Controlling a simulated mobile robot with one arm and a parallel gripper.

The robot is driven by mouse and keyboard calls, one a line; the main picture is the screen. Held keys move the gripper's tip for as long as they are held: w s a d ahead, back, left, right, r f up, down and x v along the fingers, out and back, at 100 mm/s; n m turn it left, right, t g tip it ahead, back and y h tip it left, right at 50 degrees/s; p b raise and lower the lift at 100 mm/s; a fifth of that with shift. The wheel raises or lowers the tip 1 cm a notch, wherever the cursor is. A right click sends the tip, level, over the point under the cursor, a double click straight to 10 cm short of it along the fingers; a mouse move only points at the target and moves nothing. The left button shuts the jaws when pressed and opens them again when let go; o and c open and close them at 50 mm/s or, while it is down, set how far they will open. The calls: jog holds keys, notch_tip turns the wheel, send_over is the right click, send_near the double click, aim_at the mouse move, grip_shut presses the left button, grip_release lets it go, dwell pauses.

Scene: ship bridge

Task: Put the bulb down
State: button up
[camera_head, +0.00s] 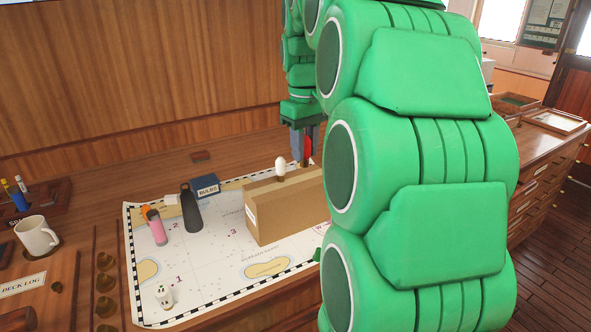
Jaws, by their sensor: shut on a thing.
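My gripper (304,150) points down at the far end of the cardboard box (285,213), partly hidden by my own green arm. It is shut on a narrow red thing (308,148), which shows between the grey fingers; I cannot tell its full shape or whether it is a bulb. A white bulb (281,163) with a brown base stands upright at the box's top, just left of my gripper and apart from it. A small dark blue box marked BULBS (205,187) lies on the chart behind the cardboard box.
The chart (205,255) has free room at its middle and front. A white mug (37,237) is at the left. My arm hides the right side.

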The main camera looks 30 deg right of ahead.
jog(key=w+d+f, duration=0.1)
jog(key=w+f, duration=0.1)
jog(key=w+d+f, duration=0.1)
jog(key=w+f, duration=0.1)
jog(key=w, duration=0.1)
jog(key=w+d+f, duration=0.1)
jog(key=w+f, duration=0.1)
jog(key=w, duration=0.1)
jog(key=shift+w+f, duration=0.2)
jog(key=shift+f, duration=0.15)
jog(key=shift+w+d+f, duration=0.3)
jog(key=shift+w+f, duration=0.4)
jog(key=shift+f, duration=1.65)
jog(key=shift+f, duration=0.1)
jog(key=o, duration=1)
